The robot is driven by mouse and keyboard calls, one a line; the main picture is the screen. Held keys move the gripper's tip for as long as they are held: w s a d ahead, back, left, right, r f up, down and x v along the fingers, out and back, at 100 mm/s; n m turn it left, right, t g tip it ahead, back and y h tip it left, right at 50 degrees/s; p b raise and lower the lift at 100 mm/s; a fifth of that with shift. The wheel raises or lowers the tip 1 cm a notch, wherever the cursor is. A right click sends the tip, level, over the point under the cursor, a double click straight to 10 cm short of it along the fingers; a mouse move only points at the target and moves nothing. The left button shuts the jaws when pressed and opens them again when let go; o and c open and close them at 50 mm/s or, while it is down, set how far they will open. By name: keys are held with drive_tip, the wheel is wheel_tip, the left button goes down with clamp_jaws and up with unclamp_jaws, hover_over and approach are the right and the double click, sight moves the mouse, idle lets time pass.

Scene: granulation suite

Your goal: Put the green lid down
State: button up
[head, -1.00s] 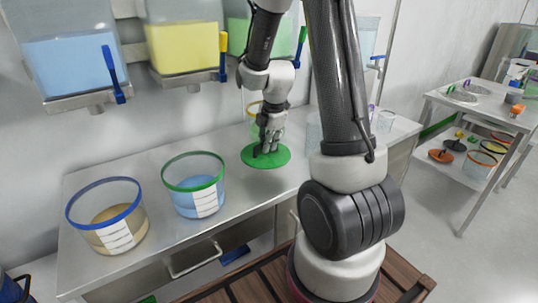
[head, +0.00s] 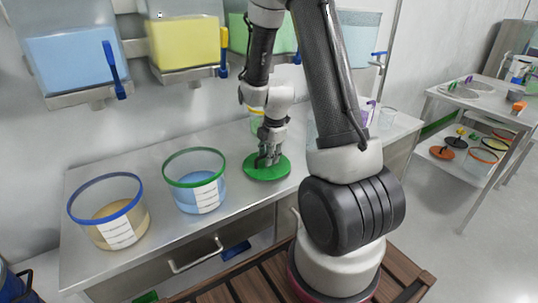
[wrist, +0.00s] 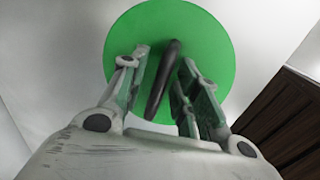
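The green lid (head: 282,172) is a flat green disc. It appears to lie flat on the steel counter, to the right of the green-rimmed tub. My gripper (head: 268,160) is over its middle, pointing down. In the wrist view, the lid (wrist: 212,40) fills the top middle, with a dark bar handle (wrist: 163,80) slanting across it. My gripper's fingers (wrist: 164,58) stand on both sides of the handle, with green showing in the gaps, so they look open around it. The lid's underside is hidden.
A green-rimmed tub (head: 182,187) with blue contents and a blue-rimmed tub (head: 100,217) stand left of the lid on the counter (head: 130,161). Clear containers are behind my arm at the right. Hoppers hang on the wall above. A side table (head: 468,105) stands far right.

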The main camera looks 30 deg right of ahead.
sight(272, 166)
drive_tip(key=shift+r, duration=0.1)
wheel_tip(272, 166, up, 11)
drive_tip(key=s, duration=0.2)
drive_tip(key=s+a+r+m+t, duration=0.1)
drive_tip(key=s+a+r+m, duration=0.1)
drive_tip(key=s+r+m, duration=0.6)
drive_tip(key=s+a+r+m+t, duration=0.1)
drive_tip(key=s+a+r+m, duration=0.2)
drive_tip(key=s+r+m, duration=0.4)
drive_tip(key=s+m, duration=0.3)
drive_tip(key=s, duration=0.3)
drive_tip(key=shift+s+r, duration=0.15)
drive_tip(key=shift+r, duration=0.2)
